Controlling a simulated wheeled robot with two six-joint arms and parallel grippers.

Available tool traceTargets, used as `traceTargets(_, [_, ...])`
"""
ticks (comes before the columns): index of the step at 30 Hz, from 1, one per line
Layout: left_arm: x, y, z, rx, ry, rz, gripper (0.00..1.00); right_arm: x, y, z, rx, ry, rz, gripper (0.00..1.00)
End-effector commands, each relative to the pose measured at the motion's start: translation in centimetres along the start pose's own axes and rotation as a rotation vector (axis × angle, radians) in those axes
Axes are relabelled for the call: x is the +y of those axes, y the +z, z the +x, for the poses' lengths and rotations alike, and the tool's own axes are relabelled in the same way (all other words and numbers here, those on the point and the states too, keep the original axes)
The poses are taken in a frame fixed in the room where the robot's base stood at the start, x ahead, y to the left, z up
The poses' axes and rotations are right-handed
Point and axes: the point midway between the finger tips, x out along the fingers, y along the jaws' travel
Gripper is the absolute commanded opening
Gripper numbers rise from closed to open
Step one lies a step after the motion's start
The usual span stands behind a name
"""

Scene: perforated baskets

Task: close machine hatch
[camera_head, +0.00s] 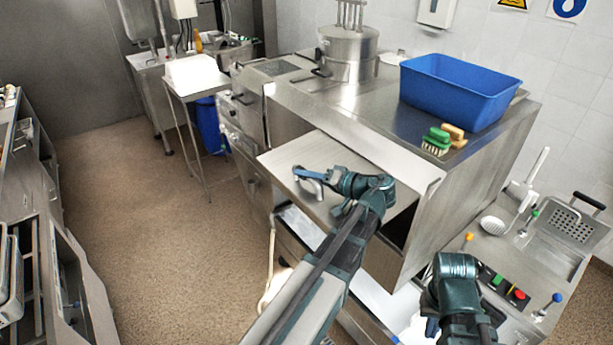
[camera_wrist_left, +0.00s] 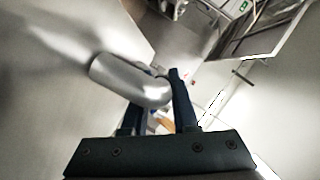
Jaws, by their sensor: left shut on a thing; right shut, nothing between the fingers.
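The machine hatch (camera_head: 297,152) is a flat, brushed-metal panel standing out at a tilt from the front of the steel machine (camera_head: 440,215). A dark gap shows under and beside it. My left gripper (camera_head: 308,178) is at the hatch's left part, shut on the curved metal handle (camera_wrist_left: 130,82). In the left wrist view the handle's rounded end lies between the fingers. My left forearm hides part of the hatch's lower edge. My right gripper (camera_head: 432,322) is low in front of the machine, shut and empty, apart from the hatch; its fingertips are hard to make out.
A blue tub (camera_head: 458,92) and green and tan brushes (camera_head: 437,140) sit on the machine's top. A control panel with coloured buttons (camera_head: 503,285) lies at the right. The brown floor at left is clear.

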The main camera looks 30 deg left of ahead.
Motion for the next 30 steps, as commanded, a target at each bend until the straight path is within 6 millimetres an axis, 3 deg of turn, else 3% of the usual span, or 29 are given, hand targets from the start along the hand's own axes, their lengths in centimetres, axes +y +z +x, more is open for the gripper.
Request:
traceTargets(11, [2.6,2.2,0.9,0.001,0.049,-0.114,0.0,-0.2,-0.2,2.7,0.0,0.001,-0.002,0.0])
traceTargets(21, [8.8,5.5,2.2,0.002,0.166,-0.396,0.0,-0.7,-0.5,8.2,0.0,0.003,-0.013,0.0])
traceTargets(30, [15.1,6.7,2.8,0.001,0.276,-0.66,0.0,-1.2,-0.8,13.2,0.0,0.003,-0.014,0.0])
